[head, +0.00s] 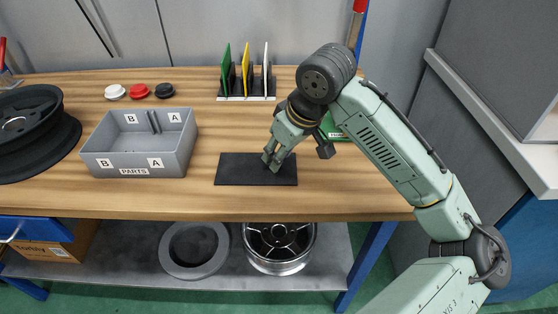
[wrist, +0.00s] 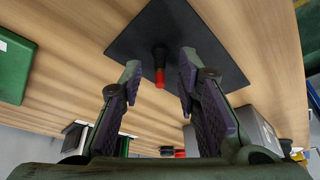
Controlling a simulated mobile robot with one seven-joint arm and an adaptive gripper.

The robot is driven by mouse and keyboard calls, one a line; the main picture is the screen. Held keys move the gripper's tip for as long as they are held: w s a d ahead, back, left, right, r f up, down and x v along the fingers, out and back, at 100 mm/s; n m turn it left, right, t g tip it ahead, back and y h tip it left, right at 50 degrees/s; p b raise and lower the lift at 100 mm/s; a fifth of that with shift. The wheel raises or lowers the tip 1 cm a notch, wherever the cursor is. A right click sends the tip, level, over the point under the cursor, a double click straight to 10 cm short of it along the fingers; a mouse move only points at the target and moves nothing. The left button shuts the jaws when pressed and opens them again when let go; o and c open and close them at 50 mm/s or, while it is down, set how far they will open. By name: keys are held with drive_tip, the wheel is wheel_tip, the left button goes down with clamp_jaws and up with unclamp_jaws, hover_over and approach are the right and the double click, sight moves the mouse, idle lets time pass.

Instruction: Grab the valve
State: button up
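The valve (wrist: 160,72), a small piece with a black end and a red end, is at the black mat (wrist: 215,45) in the wrist view. My gripper (wrist: 160,62) is open, with one finger on each side of the valve and a gap showing on both sides. In the head view my gripper (head: 271,160) points down over the mat (head: 230,172), and I cannot make out the valve there. I cannot tell how far the fingertips are above the mat.
A grey parts bin (head: 138,160) stands left of the mat. White (head: 115,92), red (head: 139,90) and black (head: 165,90) caps lie behind it. A rack (head: 247,97) with coloured plates stands at the back. A green box (head: 335,130) is partly behind my gripper. A wheel (head: 35,130) lies far left.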

clamp_jaws()
drive_tip(key=shift+r, duration=0.1)
